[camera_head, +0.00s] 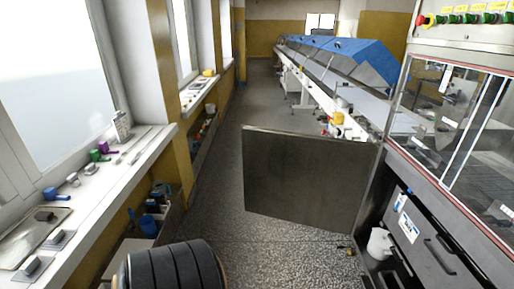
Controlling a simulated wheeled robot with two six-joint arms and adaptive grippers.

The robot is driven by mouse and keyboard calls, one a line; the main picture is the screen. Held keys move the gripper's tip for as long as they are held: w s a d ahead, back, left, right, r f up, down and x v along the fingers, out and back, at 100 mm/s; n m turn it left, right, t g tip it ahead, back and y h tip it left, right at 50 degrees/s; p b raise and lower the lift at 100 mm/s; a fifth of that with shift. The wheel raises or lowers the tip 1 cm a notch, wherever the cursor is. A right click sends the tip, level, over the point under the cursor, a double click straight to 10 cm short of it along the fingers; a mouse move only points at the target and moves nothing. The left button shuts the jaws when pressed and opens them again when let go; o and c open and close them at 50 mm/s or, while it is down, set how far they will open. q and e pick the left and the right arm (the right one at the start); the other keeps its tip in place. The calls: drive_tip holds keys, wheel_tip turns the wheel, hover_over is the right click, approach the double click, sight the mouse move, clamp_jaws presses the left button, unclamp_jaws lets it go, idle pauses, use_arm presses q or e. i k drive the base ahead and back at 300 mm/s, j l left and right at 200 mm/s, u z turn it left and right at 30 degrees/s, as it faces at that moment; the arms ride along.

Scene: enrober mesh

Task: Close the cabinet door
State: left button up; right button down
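The cabinet door (305,185) is a flat dark grey panel. It stands wide open, swung out from the grey machine cabinet (440,225) on the right and reaching across the aisle. Its right edge is at the cabinet side, and its free edge is on the left. Inside the open lower compartment is a white jug-like container (380,243). Neither of my grippers shows in the head view, so I cannot see any contact with the door.
A window sill (90,200) with small tools and trays runs along the left. A dark ribbed cylinder (170,268) is at the bottom. A long conveyor line with blue covers (350,60) lies behind the door. Speckled floor (270,250) is clear before the door.

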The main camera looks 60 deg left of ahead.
sight(317, 182)
drive_tip(key=i+j, duration=0.1)
drive_tip(key=j, duration=0.3)
drive_tip(key=i+j, duration=0.15)
drive_tip(key=j, duration=0.3)
drive_tip(key=i+j+u, duration=0.1)
drive_tip(key=j, duration=0.3)
drive_tip(key=i+j, duration=0.15)
drive_tip(key=j, duration=0.3)
drive_tip(key=i+j, duration=0.1)
drive_tip(key=j, duration=0.3)
drive_tip(key=i+j+u, duration=0.1)
drive_tip(key=j, duration=0.3)
drive_tip(key=i+j, duration=0.2)
drive_tip(key=j, duration=0.2)
drive_tip(key=i+j, duration=0.15)
drive_tip(key=j, duration=0.3)
drive_tip(key=k+u, duration=0.05)
